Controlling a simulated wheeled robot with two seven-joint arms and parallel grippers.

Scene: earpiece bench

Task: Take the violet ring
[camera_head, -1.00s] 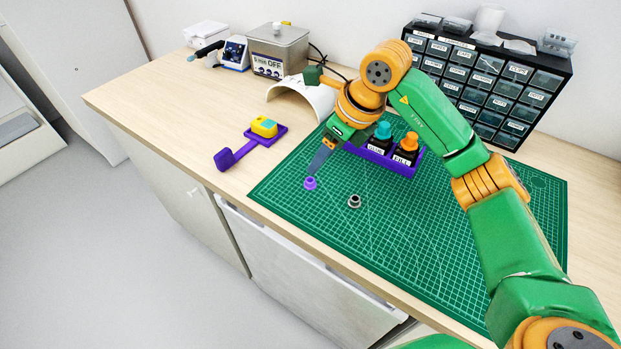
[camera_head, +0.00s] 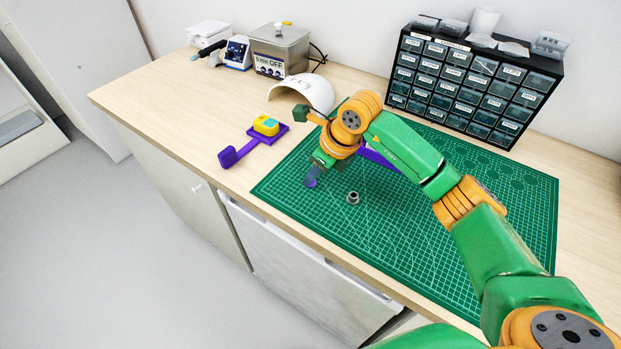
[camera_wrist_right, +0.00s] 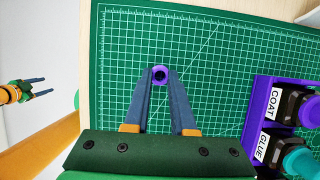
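The violet ring (camera_wrist_right: 160,74) stands on the green cutting mat (camera_head: 420,235), near its left front part. In the right wrist view it lies between the two fingertips of my right gripper (camera_wrist_right: 160,80), its dark hole facing the camera. The fingers are very close to its sides; I cannot tell whether they press on it. In the head view this gripper (camera_head: 312,180) is low over the mat and largely covers the ring. My left gripper (camera_wrist_right: 42,88) shows at the left of the wrist view, fingers apart and empty, away from the bench.
A grey metal ring (camera_head: 353,198) stands on the mat close to the right gripper. The violet bottle holder (camera_wrist_right: 248,115) with COAT and GLUE bottles is nearby. A drawer cabinet (camera_head: 470,85) stands behind.

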